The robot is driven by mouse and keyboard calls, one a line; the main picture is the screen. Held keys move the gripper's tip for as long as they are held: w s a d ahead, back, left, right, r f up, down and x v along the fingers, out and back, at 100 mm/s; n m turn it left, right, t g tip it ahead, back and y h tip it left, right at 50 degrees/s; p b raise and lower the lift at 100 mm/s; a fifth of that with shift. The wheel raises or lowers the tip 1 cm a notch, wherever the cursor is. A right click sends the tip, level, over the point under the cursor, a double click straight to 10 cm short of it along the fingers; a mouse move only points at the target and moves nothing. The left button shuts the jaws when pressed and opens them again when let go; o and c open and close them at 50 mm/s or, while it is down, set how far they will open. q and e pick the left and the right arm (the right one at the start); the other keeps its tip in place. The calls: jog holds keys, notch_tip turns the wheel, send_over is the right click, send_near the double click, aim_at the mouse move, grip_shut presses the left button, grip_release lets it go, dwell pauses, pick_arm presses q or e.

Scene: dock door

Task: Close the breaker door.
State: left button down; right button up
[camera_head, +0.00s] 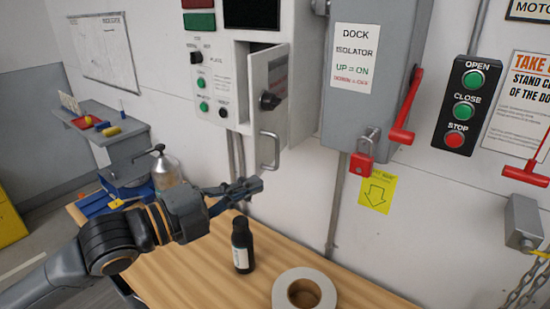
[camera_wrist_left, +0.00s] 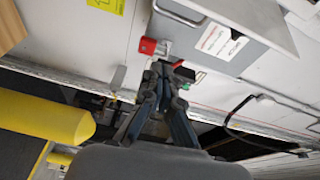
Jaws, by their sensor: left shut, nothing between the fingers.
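The breaker door (camera_head: 266,85) is a light grey panel on the white control cabinet. It stands open, swung out from the cabinet and seen at an angle in the head view. It has a black knob (camera_head: 270,100) and a metal bar handle (camera_head: 269,151) low down. My left gripper (camera_head: 257,185) is shut and empty, just below the handle and apart from it in the head view. The left wrist view shows the gripper fingers (camera_wrist_left: 164,75) together, with a metal bar handle (camera_wrist_left: 180,13) beyond them. My right gripper is not in view.
A dark bottle (camera_head: 242,246) and a tape roll (camera_head: 304,292) stand on the wooden bench (camera_head: 190,268) under the gripper. A metal spray bottle (camera_head: 163,170) is at left. The grey dock isolator (camera_head: 372,110), with red lever (camera_head: 408,108) and red padlock (camera_head: 361,163), is right of the door.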

pick_arm(q)
jog(key=r+p+x, duration=0.1)
jog(key=p+x, duration=0.4)
jog(key=x, duration=0.5)
jog(key=a, duration=0.1)
jog(key=w+a+p, duration=0.1)
jog(key=w+a, duration=0.1)
jog(key=shift+a+f+m, duration=0.15)
jog(key=shift+a+m, duration=0.1)
jog(key=shift+m, duration=0.05)
